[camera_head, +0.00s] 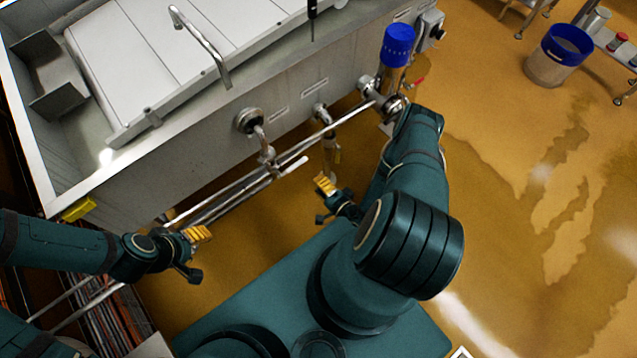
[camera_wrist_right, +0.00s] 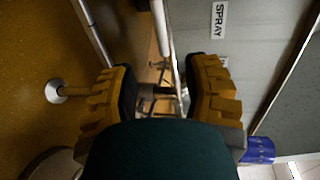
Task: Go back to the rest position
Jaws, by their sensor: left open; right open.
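My left gripper (camera_head: 198,250) is at the lower left of the head view, with yellow ridged fingers. It is open and empty, in front of the steel vat and its pipes. My right gripper (camera_head: 326,190) is near the middle of the head view, beside my right arm and below the vat's front wall. In the right wrist view its two yellow fingers (camera_wrist_right: 168,92) stand apart with nothing between them. Part of the right gripper is hidden by my arm in the head view.
A steel vat (camera_head: 190,155) with white covers (camera_head: 165,50) fills the upper left. Pipes and valves (camera_head: 250,122) run along its front. A blue-topped cylinder (camera_head: 398,45) stands at its right end. A bucket (camera_head: 558,55) stands upper right. The wet brown floor (camera_head: 520,180) at right is largely clear.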

